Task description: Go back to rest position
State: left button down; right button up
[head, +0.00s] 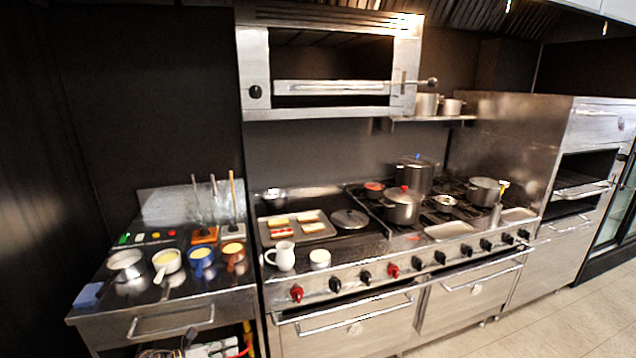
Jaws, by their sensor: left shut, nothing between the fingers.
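My right gripper is not in view. No task object is held.
The left counter (206,304) bears several small pans and a blue block (88,295). The stove beside it carries a tray (297,238) with bread, a white jug (282,256), a white cup (319,259) and pots (402,206). Floor (560,325) is clear at the lower right.

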pick_arm(q)
jog(key=s+a+f+n+y, duration=0.25)
jog(key=s+f+n, duration=0.35)
jog(key=f+n, duration=0.3)
jog(key=s+a+f+n+t+y, duration=0.1)
jog(key=s+f+n+y, duration=0.45)
jog(key=f, duration=0.55)
jog(key=s+a+f+n+y, duration=0.1)
jog(key=s+a+f+n, duration=0.1)
jog(key=s+f+n, duration=0.65)
jog(key=s+d+f+n+g, duration=0.2)
jog(key=s+f+n+g, duration=0.1)
jog(key=s, duration=0.9)
jog(key=s+d+f+n+g+y, duration=0.1)
jog(key=s+d+f+n+g, duration=0.1)
jog(key=s+f+n, duration=0.3)
jog(key=s+d+f+n+g+y, duration=0.1)
jog(key=s+f+n, duration=0.4)
jog(key=s, duration=1.3)
notch_tip(320, 180, down, 4)
jog(key=d+g, duration=0.1)
jog(key=g, duration=0.1)
jog(key=shift+s+d+f+g, duration=0.15)
jog(key=shift+s+d+g, duration=0.15)
jog(key=shift+s+d, duration=0.1)
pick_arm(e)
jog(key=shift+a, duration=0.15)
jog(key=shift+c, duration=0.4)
